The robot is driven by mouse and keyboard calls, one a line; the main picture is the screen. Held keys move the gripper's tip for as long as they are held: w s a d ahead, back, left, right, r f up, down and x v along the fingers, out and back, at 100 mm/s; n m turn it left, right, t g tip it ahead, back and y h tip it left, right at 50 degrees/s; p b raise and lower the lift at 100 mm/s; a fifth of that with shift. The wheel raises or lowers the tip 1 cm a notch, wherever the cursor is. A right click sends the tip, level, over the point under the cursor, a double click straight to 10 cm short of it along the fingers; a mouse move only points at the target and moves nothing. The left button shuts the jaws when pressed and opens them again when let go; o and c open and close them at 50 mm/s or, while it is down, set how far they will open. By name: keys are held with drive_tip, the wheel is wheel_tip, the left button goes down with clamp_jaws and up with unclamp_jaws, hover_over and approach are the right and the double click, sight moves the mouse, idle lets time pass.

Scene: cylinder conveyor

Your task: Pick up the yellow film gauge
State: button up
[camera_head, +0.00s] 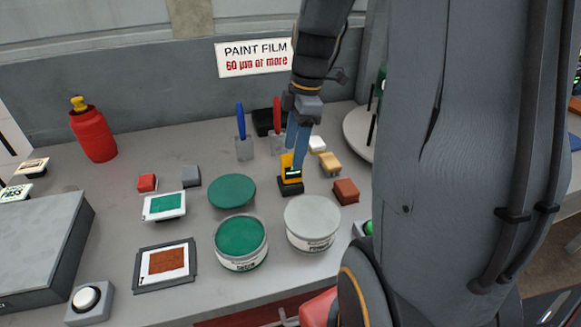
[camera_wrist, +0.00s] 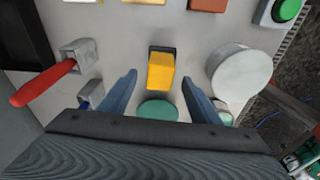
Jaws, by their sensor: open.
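The yellow film gauge (camera_head: 289,173) is a small yellow and black block with a small lit display, standing on the grey table in the head view. In the wrist view its yellow top (camera_wrist: 161,72) lies between and just beyond my two fingertips. My gripper (camera_head: 298,138) is above and close to the gauge in the head view, and its fingers hide part of the gauge's upper side. In the wrist view my gripper (camera_wrist: 160,82) is open, with one blue finger on each side of the gauge and a gap to each.
A green lid (camera_head: 232,191), an open green paint can (camera_head: 240,243) and a grey-lidded can (camera_head: 311,222) stand in front. Coloured blocks, including a brown one (camera_head: 346,191), sit to the right. Blue-handled (camera_head: 240,122) and red-handled (camera_wrist: 45,84) tools stand behind.

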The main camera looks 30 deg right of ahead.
sight(291, 158)
drive_tip(key=shift+w+a+f+p, duration=0.1)
drive_tip(key=shift+a+f+p, duration=0.1)
drive_tip(key=shift+f, duration=0.75)
drive_tip(key=shift+a+f+p, duration=0.15)
drive_tip(key=shift+a+f, duration=0.05)
drive_tip(key=shift+f, duration=0.7)
drive_tip(key=shift+c, duration=0.4)
drive_tip(key=c, duration=1.1)
wheel_tip(291, 158, up, 10)
drive_tip(key=shift+f+b, duration=0.2)
drive_tip(key=shift+b, duration=0.55)
drive_tip(key=shift+r, duration=0.25)
